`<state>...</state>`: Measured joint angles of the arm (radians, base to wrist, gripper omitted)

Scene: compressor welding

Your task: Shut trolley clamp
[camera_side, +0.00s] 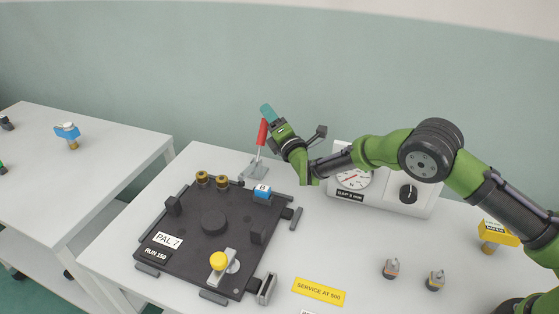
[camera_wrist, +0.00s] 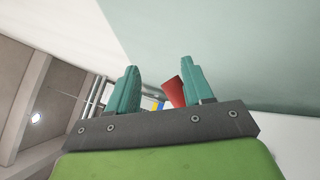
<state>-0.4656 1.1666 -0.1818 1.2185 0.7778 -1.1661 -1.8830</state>
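The clamp with an upright red handle (camera_side: 262,132) stands on a grey base (camera_side: 256,169) at the back edge of the table, behind the dark pallet plate. My gripper (camera_side: 268,113) is up at the handle's top, its teal fingers pointing up and left. In the wrist view, my gripper (camera_wrist: 160,88) has its two teal fingers wide apart. The red handle (camera_wrist: 174,92) shows in the gap, close to the right finger. I cannot tell whether it touches that finger. The clamp's lower part is hidden in the wrist view.
The dark pallet plate (camera_side: 190,250) marked PAL 7 carries a black cylinder, brass fittings, a blue block (camera_side: 262,193) and a yellow-knobbed part (camera_side: 218,261). A dial gauge box (camera_side: 408,194) stands right of the clamp. A second white table (camera_side: 70,175) is at left.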

